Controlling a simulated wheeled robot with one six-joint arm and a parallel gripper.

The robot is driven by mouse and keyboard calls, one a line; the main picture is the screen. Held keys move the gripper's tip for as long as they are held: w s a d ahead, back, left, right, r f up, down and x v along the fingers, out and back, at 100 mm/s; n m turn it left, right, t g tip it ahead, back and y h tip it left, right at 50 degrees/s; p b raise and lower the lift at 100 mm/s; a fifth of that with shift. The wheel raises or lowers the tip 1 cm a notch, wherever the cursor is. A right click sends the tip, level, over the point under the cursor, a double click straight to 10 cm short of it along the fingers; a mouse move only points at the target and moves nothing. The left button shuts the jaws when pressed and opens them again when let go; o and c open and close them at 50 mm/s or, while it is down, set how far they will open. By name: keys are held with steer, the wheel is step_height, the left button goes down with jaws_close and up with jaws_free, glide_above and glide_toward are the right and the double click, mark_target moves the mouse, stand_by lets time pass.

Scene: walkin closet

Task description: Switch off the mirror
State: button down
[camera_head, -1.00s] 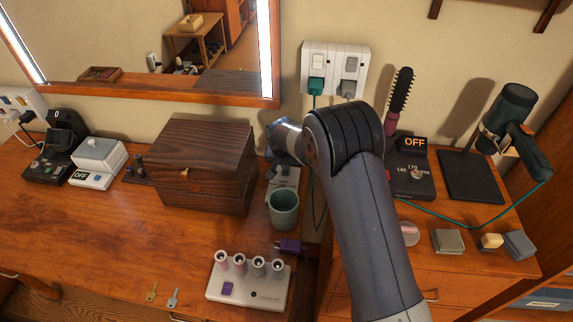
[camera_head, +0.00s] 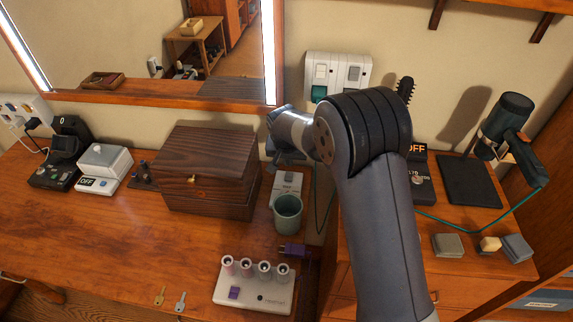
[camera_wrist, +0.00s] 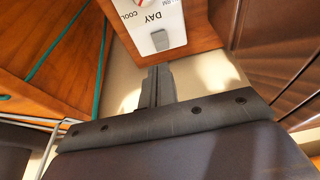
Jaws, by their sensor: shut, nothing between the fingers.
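The mirror (camera_head: 150,98) hangs on the wall at upper left in the head view. Its side light strips (camera_head: 269,50) are bright white. A small white control panel (camera_head: 288,184) stands on the desk below its right corner, behind a green cup. In the wrist view a white panel (camera_wrist: 152,22) marked "DAY", "COOL" and partly "WARM" lies upside down at the top. My gripper (camera_wrist: 158,72) is shut and empty, its fingertips just below that panel in the picture. I cannot tell whether they touch it. In the head view my gripper (camera_head: 277,155) is partly hidden by my wrist.
A dark wooden box (camera_head: 205,170) stands left of my gripper, and the green cup (camera_head: 288,214) stands in front of the panel. A wall outlet (camera_head: 338,72) with a green plug is behind my arm. A curler holder (camera_head: 255,289) and two keys lie in front.

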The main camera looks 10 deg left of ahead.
steer(key=p+v, duration=0.1)
steer(key=v, duration=0.4)
steer(key=shift+s+r, duration=0.1)
steer(key=shift+r, duration=0.05)
steer(key=shift+w+r+b, duration=0.2)
steer(key=shift+w+b, duration=0.5)
steer(key=shift+b, duration=0.85)
steer(key=p, duration=0.3)
glide_above(290, 173)
steer(key=s, duration=0.2)
steer(key=f, duration=1.1)
steer(key=shift+w+d+f, duration=0.15)
steer(key=shift+w+f, duration=0.1)
steer(key=shift+f, duration=0.05)
steer(key=shift+x, duration=0.95)
steer(key=shift+s, duration=0.15)
